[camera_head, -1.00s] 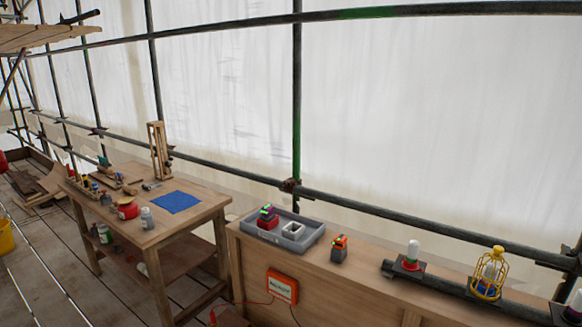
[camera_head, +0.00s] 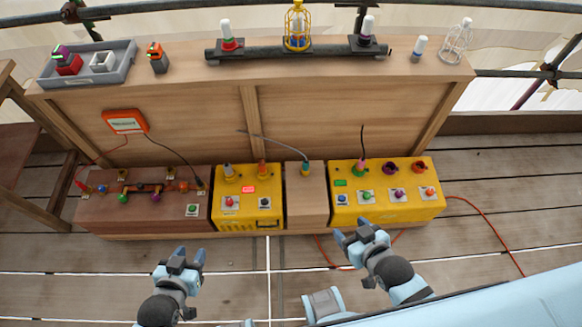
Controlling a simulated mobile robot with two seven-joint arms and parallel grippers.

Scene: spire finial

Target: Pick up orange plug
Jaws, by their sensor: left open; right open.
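A small upright orange plug (camera_head: 262,168) stands on the top of the left yellow box (camera_head: 275,217), next to a grey-topped one (camera_head: 228,171). Another small orange piece (camera_head: 184,187) sits on the brown box (camera_head: 90,212) to the left; I cannot tell whether it is a plug. My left gripper (camera_head: 186,256) is open and empty, low in front of the brown box. My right gripper (camera_head: 351,236) is open and empty, in front of the right yellow box (camera_head: 395,213). Both are apart from the boxes.
A tan box (camera_head: 306,211) with a cable stands between the yellow boxes. Behind is a wooden bench (camera_head: 200,110) with a grey tray (camera_head: 120,75), an orange-black device (camera_head: 157,62), a dark rail (camera_head: 270,54) with lamps, and an orange meter (camera_head: 124,122). An orange cable (camera_head: 495,235) lies on the plank floor.

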